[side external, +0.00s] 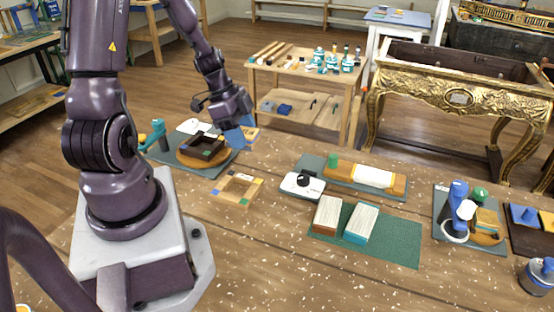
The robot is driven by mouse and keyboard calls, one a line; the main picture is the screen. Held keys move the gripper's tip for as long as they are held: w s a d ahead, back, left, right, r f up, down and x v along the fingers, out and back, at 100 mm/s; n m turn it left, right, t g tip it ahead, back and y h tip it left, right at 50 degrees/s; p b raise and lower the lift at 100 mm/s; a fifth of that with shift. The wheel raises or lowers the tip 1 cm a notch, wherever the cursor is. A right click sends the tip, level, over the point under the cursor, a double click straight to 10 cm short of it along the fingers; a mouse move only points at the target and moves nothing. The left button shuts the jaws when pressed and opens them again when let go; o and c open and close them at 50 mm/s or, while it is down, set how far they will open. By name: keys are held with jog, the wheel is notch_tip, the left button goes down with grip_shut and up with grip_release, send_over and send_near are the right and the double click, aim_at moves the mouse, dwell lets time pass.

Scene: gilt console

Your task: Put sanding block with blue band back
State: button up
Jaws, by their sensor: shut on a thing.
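My gripper (238,118) is raised at the back left of the bench, shut on a block with a blue face (233,138). It looks like the sanding block with blue band, but the gripper hides much of it. I cannot tell whether it touches anything below. Two other sanding blocks lie side by side on the green mat (400,246): one with a brown band (327,215) and one with a teal band (361,224). The mat is bare to their right.
A wooden frame with coloured corners (237,189) lies left of the mat. A round wooden piece with a dark square frame (203,150) sits left of the gripper. A white device with a black knob (302,185) and a wooden tool (365,179) stand behind the mat.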

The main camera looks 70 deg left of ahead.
jog(key=shift+s+d+f+m, duration=0.1)
jog(key=shift+d+m, duration=0.1)
jog(key=shift+m, duration=0.1)
jog(key=shift+a, duration=0.1)
jog(key=w+a+f, duration=0.4)
jog(key=w+a, duration=0.1)
jog(key=w, duration=0.3)
send_over(281, 160)
jog(key=s, duration=0.1)
jog(key=shift+m, duration=0.3)
jog(key=f, duration=0.5)
jog(key=shift+s+a+f, duration=0.2)
jog(key=shift+a, duration=0.05)
jog(key=shift+w+a+f, duration=0.1)
jog(key=shift+f, duration=0.8)
jog(key=shift+w+a+f, duration=0.1)
jog(key=shift+f, duration=0.8)
jog(key=shift+f, duration=0.1)
jog(key=o, duration=0.9)
